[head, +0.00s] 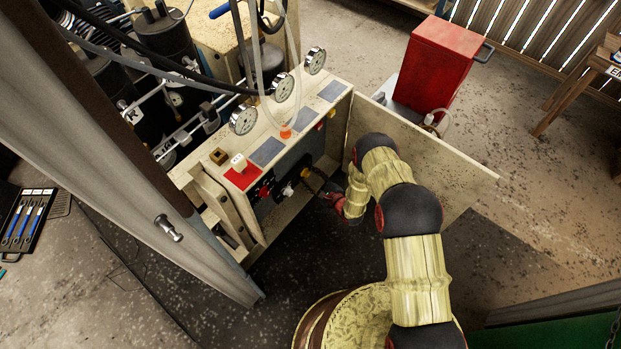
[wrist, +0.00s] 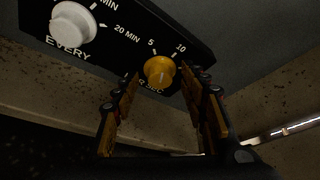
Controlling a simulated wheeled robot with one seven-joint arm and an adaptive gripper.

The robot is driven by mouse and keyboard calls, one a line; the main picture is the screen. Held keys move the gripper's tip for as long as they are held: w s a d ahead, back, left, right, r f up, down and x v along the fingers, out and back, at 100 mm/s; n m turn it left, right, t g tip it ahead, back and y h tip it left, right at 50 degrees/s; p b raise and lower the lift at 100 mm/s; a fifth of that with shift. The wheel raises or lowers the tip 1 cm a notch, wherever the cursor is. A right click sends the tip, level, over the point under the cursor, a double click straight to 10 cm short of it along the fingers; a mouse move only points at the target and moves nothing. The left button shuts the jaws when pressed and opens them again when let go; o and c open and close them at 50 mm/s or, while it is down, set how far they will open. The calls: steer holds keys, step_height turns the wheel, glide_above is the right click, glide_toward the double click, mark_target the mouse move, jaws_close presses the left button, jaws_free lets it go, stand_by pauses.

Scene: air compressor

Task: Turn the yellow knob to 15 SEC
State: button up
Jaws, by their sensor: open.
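The yellow knob (wrist: 159,70) sits on a black dial panel in the wrist view. The marks 5 and 10 show above it, and a partly covered label ending in SEC shows below it. A short pale line runs roughly up and down on the knob's face; I cannot tell which mark it points to. My gripper (wrist: 162,80) is open, with one finger on each side of the knob in the picture. Contact with the knob cannot be made out. In the head view my gripper (head: 323,188) reaches into the compressor's open front, and its tips are hard to see.
A white knob (wrist: 73,24) with a 20 MIN mark and the word EVERY is left of the yellow one. In the head view, an open panel door (head: 430,165) stands right of my gripper, close to my arm. A red cabinet (head: 435,65) stands behind it.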

steer(key=c, duration=0.3)
steer(key=c, duration=0.8)
jaws_close()
steer(key=m+g, duration=0.1)
steer(key=m+g+y+b, duration=0.1)
steer(key=m, duration=0.1)
steer(key=shift+w+d, duration=0.15)
steer(key=shift+w, duration=0.05)
steer(key=m+b, duration=0.1)
steer(key=m+g+y, duration=0.1)
steer(key=shift+w+d+m+b, duration=0.1)
steer(key=shift+w+m+b, duration=0.05)
steer(key=shift+m+b, duration=0.2)
steer(key=shift+m+g+y+b, duration=0.6)
steer(key=shift+m+g, duration=0.2)
steer(key=shift+m, duration=0.35)
steer(key=shift+w+d+m+g+y, duration=0.1)
steer(key=shift+m+g+y, duration=0.2)
steer(key=shift+m, duration=0.35)
steer(key=shift+w+d+m+g+y, duration=0.1)
steer(key=shift+m+g+y, duration=0.2)
steer(key=shift+m, duration=0.35)
